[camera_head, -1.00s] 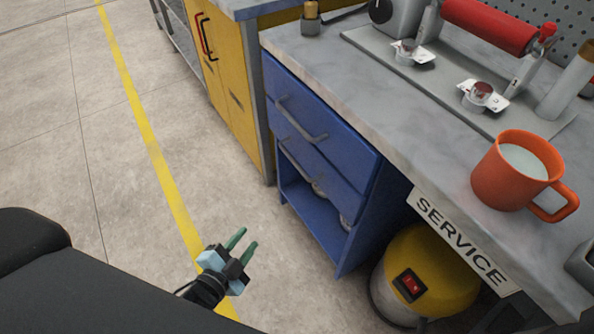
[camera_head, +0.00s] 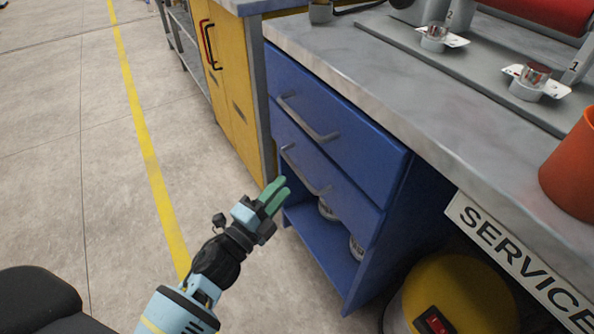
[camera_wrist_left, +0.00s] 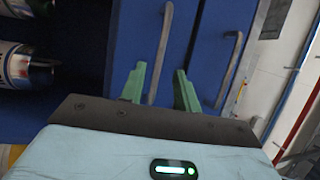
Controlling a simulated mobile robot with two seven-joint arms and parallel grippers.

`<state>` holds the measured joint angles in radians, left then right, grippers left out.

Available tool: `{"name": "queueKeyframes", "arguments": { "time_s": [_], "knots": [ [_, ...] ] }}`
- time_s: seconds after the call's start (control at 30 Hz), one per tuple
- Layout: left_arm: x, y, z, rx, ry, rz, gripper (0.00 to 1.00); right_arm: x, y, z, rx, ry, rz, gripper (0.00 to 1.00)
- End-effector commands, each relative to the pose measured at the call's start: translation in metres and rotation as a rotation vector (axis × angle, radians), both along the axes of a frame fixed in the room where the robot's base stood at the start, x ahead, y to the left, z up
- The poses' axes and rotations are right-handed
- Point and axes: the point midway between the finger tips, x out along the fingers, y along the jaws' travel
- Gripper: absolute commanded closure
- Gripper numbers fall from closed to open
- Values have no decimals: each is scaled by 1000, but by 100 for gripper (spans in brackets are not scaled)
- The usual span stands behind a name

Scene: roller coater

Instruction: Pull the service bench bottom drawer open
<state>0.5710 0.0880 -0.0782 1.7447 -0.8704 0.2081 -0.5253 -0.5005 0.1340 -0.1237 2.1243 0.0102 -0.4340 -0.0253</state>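The blue service bench drawer unit has two drawer fronts with grey bar handles. The bottom drawer (camera_head: 318,188) is closed, and its handle (camera_head: 303,170) runs along its front. My left gripper (camera_head: 273,195) is in front of this drawer, with its two green fingers pointing toward the unit. In the left wrist view the gripper (camera_wrist_left: 160,90) is open, and the bottom drawer handle (camera_wrist_left: 162,55) stands upright in the picture between the fingertips. I cannot tell whether the fingers reach around it. The top drawer handle (camera_wrist_left: 230,70) is right of the fingers. My right gripper is not in view.
An open shelf (camera_head: 320,245) below the drawers holds metal cans (camera_head: 328,208). A yellow cabinet (camera_head: 232,90) stands to the left. A yellow canister (camera_head: 455,295) is under the bench at right. An orange mug (camera_head: 572,165) sits on the worktop.

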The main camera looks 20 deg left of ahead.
Motion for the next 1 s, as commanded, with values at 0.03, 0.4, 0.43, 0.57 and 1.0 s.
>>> {"name": "queueKeyframes", "arguments": {
  "time_s": [0.03, 0.4, 0.43, 0.57, 1.0],
  "knots": [
    [7, -2, 2, 1, -2, -1, 68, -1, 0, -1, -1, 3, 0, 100],
    [55, -14, 10, -1, 0, 1, 68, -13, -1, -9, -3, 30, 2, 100],
    [57, -15, 10, 0, 0, 1, 68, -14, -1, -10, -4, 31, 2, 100],
    [64, -17, 12, 0, 1, 0, 68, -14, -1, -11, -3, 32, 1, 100],
    [65, -17, 12, -1, 1, 1, 85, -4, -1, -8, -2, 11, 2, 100]
  ]
}}
